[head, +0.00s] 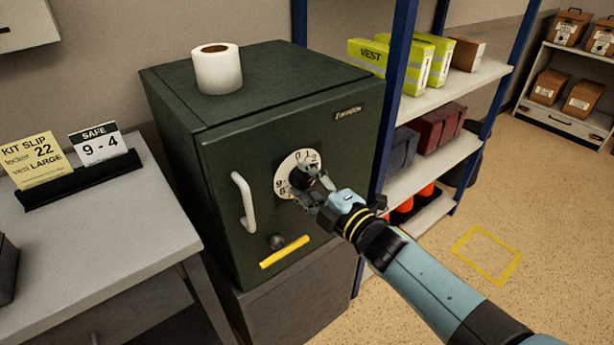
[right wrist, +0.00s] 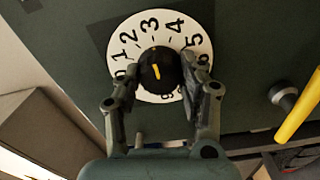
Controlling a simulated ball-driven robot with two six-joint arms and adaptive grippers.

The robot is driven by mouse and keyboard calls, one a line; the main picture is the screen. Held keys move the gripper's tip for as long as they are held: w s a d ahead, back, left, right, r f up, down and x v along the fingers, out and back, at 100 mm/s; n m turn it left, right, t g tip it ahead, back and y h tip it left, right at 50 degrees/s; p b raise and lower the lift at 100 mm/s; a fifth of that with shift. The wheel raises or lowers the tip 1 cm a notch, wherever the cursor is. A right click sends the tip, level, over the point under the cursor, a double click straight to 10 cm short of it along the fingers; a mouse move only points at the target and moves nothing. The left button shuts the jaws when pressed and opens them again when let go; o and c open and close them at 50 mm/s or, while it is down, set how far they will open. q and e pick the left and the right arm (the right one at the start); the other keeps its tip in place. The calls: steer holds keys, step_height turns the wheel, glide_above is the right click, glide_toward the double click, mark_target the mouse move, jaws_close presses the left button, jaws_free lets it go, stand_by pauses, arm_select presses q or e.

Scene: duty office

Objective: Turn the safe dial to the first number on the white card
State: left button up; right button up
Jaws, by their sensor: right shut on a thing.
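The white card (head: 97,144) in the head view reads "SAFE 9 - 4". It stands in a black holder on the desk at left. The dark green safe (head: 240,200) has a white numbered dial (head: 282,186) on its door. The dial (right wrist: 204,47) also shows in the right wrist view, with a black knob (right wrist: 166,85) bearing a yellow mark. The mark slants toward about the 2 to 3 side; exactly where it points is hard to tell. My right gripper (head: 311,187) is shut on the knob, a finger on each side. Its fingers hide some numbers. My left gripper is out of view.
The safe has a white handle (head: 244,201) and, below it, a yellow lever (head: 285,252). A paper roll (head: 218,70) stands on top. A yellow kit slip (head: 32,158) stands beside the card. Shelves (head: 440,145) with boxes stand close on the right. The floor beyond is clear.

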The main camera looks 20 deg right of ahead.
steer(key=m+p, duration=0.1)
steer(key=m, duration=0.3)
steer(key=shift+m+p, duration=0.3)
steer(key=m+p, duration=0.1)
steer(key=m, duration=0.3)
steer(key=shift+m, duration=0.3)
steer(key=m+p, duration=0.1)
steer(key=m, duration=0.3)
steer(key=shift+m+p, duration=0.3)
steer(key=shift+p, duration=0.05)
steer(key=m+p, duration=0.1)
steer(key=m, duration=0.8)
steer(key=shift+p, duration=0.3)
steer(key=m, duration=0.4)
steer(key=shift+m+p, duration=0.3)
steer(key=m, duration=0.4)
steer(key=shift+f, duration=0.1)
steer(key=m, duration=0.4)
steer(key=shift+m+p, duration=0.3)
steer(key=shift+p, duration=0.05)
